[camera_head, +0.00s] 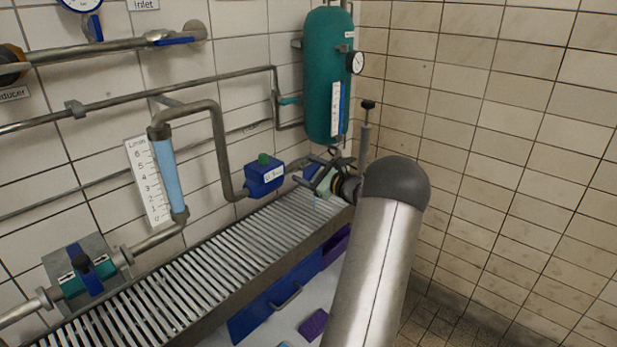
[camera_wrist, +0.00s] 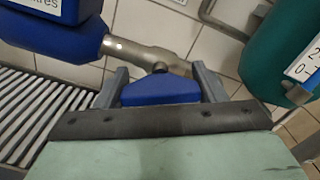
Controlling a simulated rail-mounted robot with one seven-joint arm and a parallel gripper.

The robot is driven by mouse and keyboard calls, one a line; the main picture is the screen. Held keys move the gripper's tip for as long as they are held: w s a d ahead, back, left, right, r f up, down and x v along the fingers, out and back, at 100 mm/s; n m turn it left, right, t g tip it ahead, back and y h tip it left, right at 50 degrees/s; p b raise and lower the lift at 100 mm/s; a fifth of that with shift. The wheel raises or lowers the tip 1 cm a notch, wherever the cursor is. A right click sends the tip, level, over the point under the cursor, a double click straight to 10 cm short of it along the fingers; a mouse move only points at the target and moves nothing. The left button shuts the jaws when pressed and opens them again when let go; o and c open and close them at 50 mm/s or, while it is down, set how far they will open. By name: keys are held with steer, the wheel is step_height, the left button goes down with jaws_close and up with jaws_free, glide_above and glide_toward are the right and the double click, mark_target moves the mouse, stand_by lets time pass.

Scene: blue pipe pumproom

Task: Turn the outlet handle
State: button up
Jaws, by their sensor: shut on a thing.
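The outlet handle, a blue lever (camera_wrist: 160,90), sits between the two grey fingers of my gripper (camera_wrist: 160,70) in the wrist view. My gripper is shut on it. Behind the handle, a metal valve body and pipe (camera_wrist: 140,50) run from the blue meter box at left. In the camera_head view, my gripper (camera_head: 318,172) is at the pipe to the right of the blue meter box (camera_head: 265,176), above the far end of the grating. The handle is mostly hidden there by my gripper and arm. No label by the handle can be read.
A green tank (camera_head: 328,75) with a gauge stands on the wall just behind my gripper; it also shows in the wrist view (camera_wrist: 285,60). A slatted metal grating (camera_head: 190,265) runs below. A tiled wall (camera_head: 510,130) closes the right side.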

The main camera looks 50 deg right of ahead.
stand_by(0.3)
steer(key=o, duration=1)
steer(key=s, duration=1.1)
steer(key=s+b, duration=0.1)
steer(key=s, duration=0.5)
steer(key=shift+s+a, duration=0.2)
steer(key=shift+a, duration=0.15)
stand_by(1.0)
